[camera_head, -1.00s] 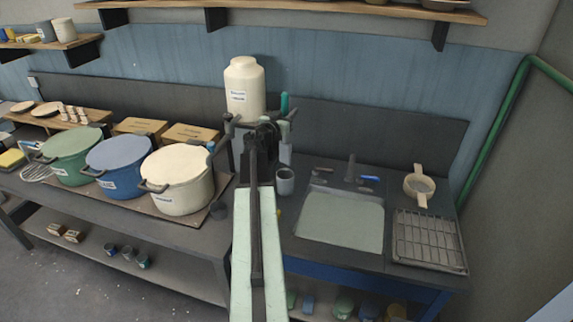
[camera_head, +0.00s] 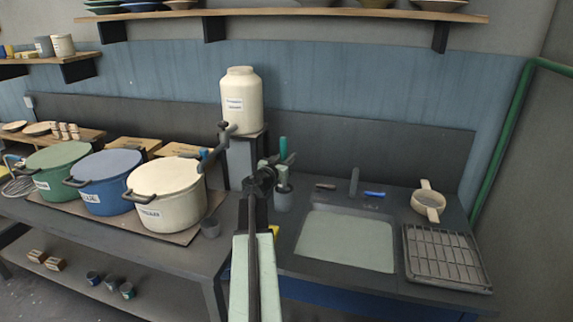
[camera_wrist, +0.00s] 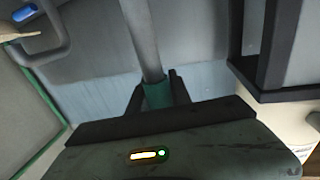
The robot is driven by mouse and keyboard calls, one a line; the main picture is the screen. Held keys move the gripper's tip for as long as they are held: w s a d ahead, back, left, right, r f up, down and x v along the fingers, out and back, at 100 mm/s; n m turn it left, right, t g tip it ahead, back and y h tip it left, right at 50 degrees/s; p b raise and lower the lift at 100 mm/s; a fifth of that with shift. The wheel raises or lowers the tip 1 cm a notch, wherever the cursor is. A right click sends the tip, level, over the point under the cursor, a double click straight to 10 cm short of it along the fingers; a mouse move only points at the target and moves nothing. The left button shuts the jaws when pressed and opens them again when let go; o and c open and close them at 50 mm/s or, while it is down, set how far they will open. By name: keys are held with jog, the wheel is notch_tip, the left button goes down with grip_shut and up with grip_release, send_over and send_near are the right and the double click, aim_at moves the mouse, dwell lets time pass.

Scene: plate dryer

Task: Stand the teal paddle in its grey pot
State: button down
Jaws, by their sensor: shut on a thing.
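The teal paddle (camera_head: 283,148) is held upright in my gripper (camera_head: 281,166), its teal handle sticking up above the jaws. In the wrist view the fingers (camera_wrist: 155,95) are shut on the teal part (camera_wrist: 157,94), and a grey shaft (camera_wrist: 145,40) runs on to the top edge of the picture. The grey pot (camera_head: 283,200) stands on the counter left of the sink, directly below my gripper in the head view. The paddle's lower end is hidden behind my gripper and the pot, so I cannot tell whether it is inside.
A cream jar (camera_head: 241,100) stands on a grey stand just left of my gripper. The sink (camera_head: 345,240) and tap (camera_head: 354,182) are to the right. A wire rack (camera_head: 440,255) lies far right.

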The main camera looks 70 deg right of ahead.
jog(key=c, duration=1.6)
grip_release()
jog(key=shift+f, duration=0.15)
jog(key=o, duration=0.4)
jog(key=shift+o, duration=0.2)
jog(key=w+a, duration=0.1)
jog(key=a, duration=1.1)
jog(key=shift+w+r, duration=0.25)
jog(key=shift+w, duration=0.1)
